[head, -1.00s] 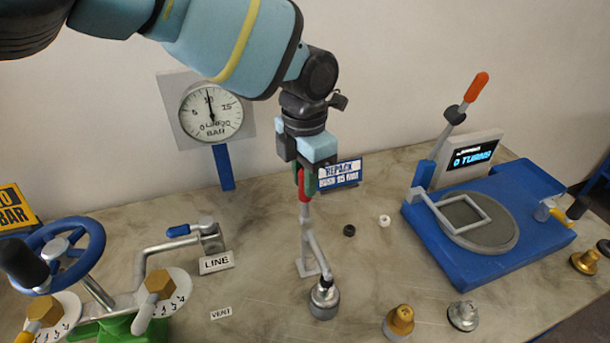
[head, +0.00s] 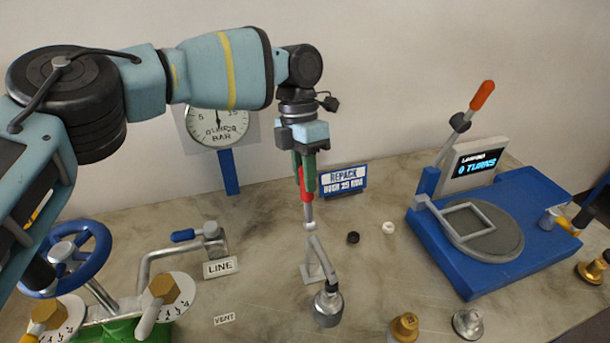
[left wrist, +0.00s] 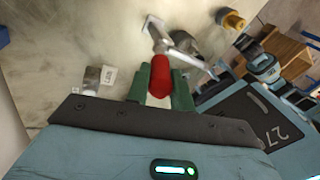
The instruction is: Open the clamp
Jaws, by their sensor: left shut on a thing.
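The clamp (head: 318,255) stands on the table in the middle of the head view, a grey metal linkage on a small base plate. Its red handle (head: 304,192) points nearly straight up. Its arm reaches down toward the front to a grey round fitting (head: 327,305); I cannot tell whether it presses on it. My left gripper (head: 304,178) comes from above with its green fingers shut on the red handle. In the left wrist view the handle (left wrist: 160,76) sits between both fingers.
A blue press with an orange-tipped lever (head: 481,95) stands at right. A LINE sign (head: 220,267), bent pipe (head: 145,265) and blue handwheel (head: 98,240) are at left. Behind are a REPACK sign (head: 343,180) and gauge (head: 217,122). Brass (head: 404,327) and silver (head: 467,322) fittings stand in front.

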